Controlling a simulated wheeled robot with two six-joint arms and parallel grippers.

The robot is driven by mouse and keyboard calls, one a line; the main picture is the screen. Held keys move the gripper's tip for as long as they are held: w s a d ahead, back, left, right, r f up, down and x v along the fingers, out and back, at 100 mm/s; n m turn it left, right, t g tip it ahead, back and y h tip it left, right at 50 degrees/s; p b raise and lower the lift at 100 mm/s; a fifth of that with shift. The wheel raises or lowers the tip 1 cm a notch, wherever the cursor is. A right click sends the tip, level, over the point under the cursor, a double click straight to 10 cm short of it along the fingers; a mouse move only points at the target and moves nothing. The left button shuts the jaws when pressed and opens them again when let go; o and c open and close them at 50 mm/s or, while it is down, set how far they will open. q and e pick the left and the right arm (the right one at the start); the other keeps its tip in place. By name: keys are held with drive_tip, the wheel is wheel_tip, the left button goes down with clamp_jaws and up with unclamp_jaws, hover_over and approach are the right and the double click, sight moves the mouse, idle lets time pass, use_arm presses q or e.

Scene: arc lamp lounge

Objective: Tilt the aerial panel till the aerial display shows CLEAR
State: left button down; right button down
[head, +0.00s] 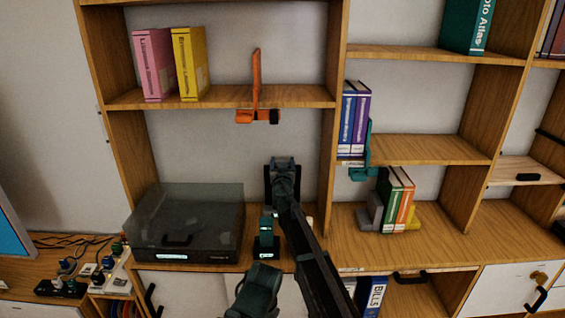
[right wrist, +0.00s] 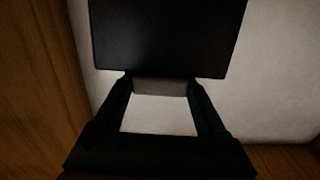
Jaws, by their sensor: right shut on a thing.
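The aerial panel (head: 268,186) is a dark flat plate, mostly hidden behind my right gripper (head: 283,163) in the head view. In the right wrist view the black panel (right wrist: 168,38) fills the top middle, and the fingers of my right gripper (right wrist: 158,86) are shut on its lower edge. Below the panel, a small teal and black unit (head: 266,252) stands on the shelf with a small lit strip that looks like the aerial display. Its text is too small to read.
A dark player with a clear lid (head: 190,215) stands left of the unit. An orange bookend (head: 257,80) hangs on the shelf above. Pink (head: 153,62) and yellow books (head: 188,62) stand there. Right of the divider (head: 330,150) are more books (head: 352,120).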

drive_tip(key=s, duration=0.2)
drive_tip(key=s+f, duration=0.1)
drive_tip(key=s, duration=0.1)
drive_tip(key=shift+b, duration=0.3)
unclamp_jaws()
drive_tip(key=shift+w+r, duration=0.1)
drive_tip(key=s, duration=1.4)
drive_tip(key=shift+d, duration=0.1)
